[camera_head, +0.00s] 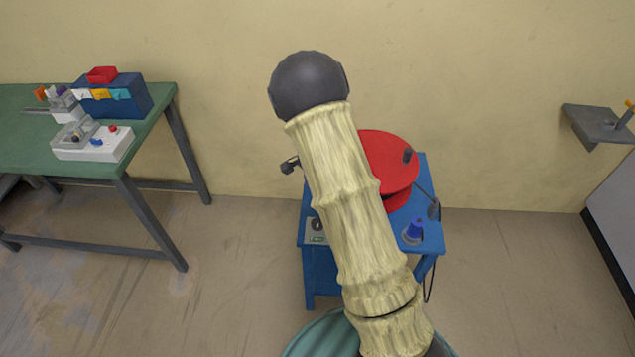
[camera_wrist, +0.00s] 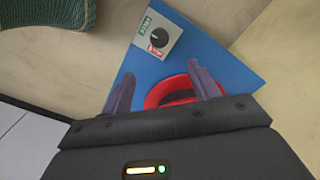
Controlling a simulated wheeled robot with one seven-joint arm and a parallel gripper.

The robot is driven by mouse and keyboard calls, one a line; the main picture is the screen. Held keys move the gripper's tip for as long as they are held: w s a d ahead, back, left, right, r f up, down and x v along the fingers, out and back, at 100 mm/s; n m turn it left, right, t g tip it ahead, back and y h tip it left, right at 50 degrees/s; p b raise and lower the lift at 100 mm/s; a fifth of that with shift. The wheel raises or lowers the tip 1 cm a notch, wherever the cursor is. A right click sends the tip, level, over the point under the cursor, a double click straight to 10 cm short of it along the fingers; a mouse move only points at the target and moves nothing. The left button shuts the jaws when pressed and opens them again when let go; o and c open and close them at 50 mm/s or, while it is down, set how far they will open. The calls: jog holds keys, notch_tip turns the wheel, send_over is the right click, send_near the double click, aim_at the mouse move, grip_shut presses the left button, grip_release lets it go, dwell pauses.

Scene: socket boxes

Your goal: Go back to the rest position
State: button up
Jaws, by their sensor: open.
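My gripper (camera_wrist: 163,90) shows in the wrist view with its two dark fingers spread apart and nothing between them that it holds. Beyond the fingers is a blue table (camera_wrist: 212,58) with a red round object (camera_wrist: 172,88) on it, partly hidden by the right finger and the gripper body. In the head view my arm, in a pale bamboo-like cover, rises in front of the blue table (camera_head: 432,236) and hides part of it. My gripper is not clearly visible in that view.
A grey control box (camera_wrist: 157,38) with a black knob sits on the blue table. The red disc-shaped object (camera_head: 395,160) and a blue knob-like item (camera_head: 413,231) are there too. A green table (camera_head: 25,145) with boxes stands left. A grey shelf (camera_head: 597,124) is at right.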

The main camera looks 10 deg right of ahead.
jog(key=shift+r, duration=0.9)
jog(key=s+r+n+t+p, duration=0.1)
jog(key=s+r+n+p, duration=0.1)
jog(key=s+r+n, duration=0.4)
jog(key=s+r+n+t+p, duration=0.1)
jog(key=s+r+n+p, duration=0.1)
jog(key=s+r+n, duration=0.4)
jog(key=s+r, duration=0.4)
jog(key=s, duration=0.4)
jog(key=shift+s+n+t, duration=0.3)
jog(key=shift+s+n, duration=0.1)
jog(key=shift+w+r, duration=0.1)
